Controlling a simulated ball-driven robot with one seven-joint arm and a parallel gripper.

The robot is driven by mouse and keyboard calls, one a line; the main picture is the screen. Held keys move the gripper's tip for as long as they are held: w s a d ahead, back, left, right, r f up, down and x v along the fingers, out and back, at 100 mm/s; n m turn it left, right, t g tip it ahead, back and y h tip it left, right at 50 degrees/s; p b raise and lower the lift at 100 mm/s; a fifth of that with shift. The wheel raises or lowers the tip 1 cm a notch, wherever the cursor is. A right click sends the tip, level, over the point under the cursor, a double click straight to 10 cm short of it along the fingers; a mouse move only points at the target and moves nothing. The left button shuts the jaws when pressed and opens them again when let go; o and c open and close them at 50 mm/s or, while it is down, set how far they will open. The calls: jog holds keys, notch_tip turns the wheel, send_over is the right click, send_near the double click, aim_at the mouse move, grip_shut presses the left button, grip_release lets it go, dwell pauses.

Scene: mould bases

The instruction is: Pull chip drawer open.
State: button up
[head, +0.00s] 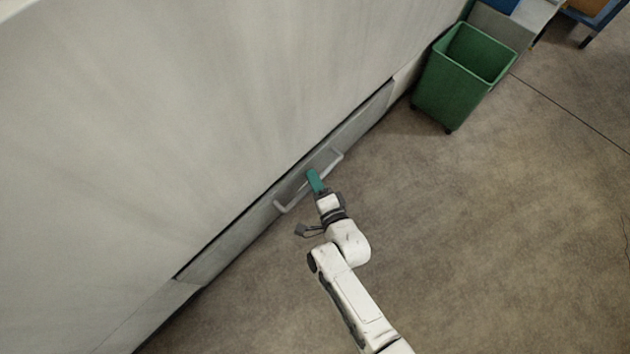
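The chip drawer (225,250) is a long grey front low in the pale machine wall. It looks flush or nearly flush with the panel around it. A light bar handle (283,206) stands out from its middle. The fingers overlap the bar in the head view. Whether they touch it, or are open or shut, I cannot tell from above.
The large pale machine body (180,100) fills the left side. A green wheeled bin (452,88) stands near the far end of the drawer, beside the machine. The concrete floor (500,240) in front of the drawer and to the right is clear.

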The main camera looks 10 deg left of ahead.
jog(key=shift+c, duration=0.5)
grip_shut()
jog(key=shift+s+d, duration=0.15)
